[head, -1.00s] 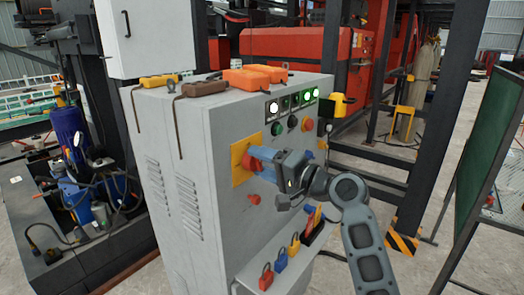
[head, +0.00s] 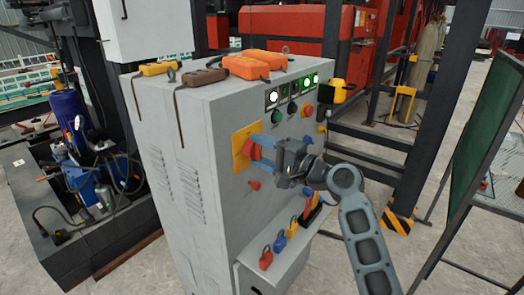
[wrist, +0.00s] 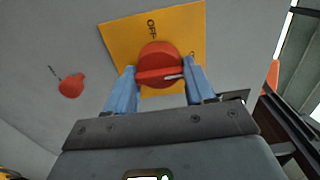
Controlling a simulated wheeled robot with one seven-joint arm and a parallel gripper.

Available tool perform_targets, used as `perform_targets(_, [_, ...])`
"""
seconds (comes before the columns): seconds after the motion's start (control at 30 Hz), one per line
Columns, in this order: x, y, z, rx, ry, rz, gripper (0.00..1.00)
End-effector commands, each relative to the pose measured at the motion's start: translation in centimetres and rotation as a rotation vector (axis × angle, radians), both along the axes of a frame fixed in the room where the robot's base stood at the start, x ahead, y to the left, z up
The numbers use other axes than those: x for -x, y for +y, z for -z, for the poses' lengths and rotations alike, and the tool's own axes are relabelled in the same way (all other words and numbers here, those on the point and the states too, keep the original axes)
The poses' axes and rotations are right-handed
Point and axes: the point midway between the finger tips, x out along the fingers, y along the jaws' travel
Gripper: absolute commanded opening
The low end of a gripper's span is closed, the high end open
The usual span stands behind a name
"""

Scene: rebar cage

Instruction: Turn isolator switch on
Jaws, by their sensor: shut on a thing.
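The isolator switch is a red rotary knob (wrist: 159,64) on a yellow plate (wrist: 112,37) on the front of a grey cabinet. The word "OFF" shows on the plate above the knob in the wrist view. The knob's handle bar lies across the picture, with a pale mark toward its right end. My gripper (wrist: 160,84) has one blue finger on each side of the knob and is shut on it. In the head view my gripper (head: 262,147) reaches the plate (head: 240,138) from the right and hides part of the knob (head: 251,149).
Lit buttons (head: 292,93) and a red emergency button (head: 308,111) sit above my gripper. A low shelf (head: 275,264) with coloured padlocks (head: 280,242) is below. Orange boxes (head: 253,65) lie on the cabinet top.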

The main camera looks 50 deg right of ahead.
Motion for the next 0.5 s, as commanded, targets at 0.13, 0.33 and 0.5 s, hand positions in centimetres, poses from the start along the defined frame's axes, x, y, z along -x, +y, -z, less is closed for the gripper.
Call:
perform_targets(0.13, [0.05,-0.5,-0.34,0.001,-0.008,0.013,0.57])
perform_targets(0.33, [0.04,-0.31,-0.19,0.001,-0.005,0.008,0.76])
perform_targets(0.5, [0.02,-0.2,-0.11,0.0,-0.003,0.005,0.77])
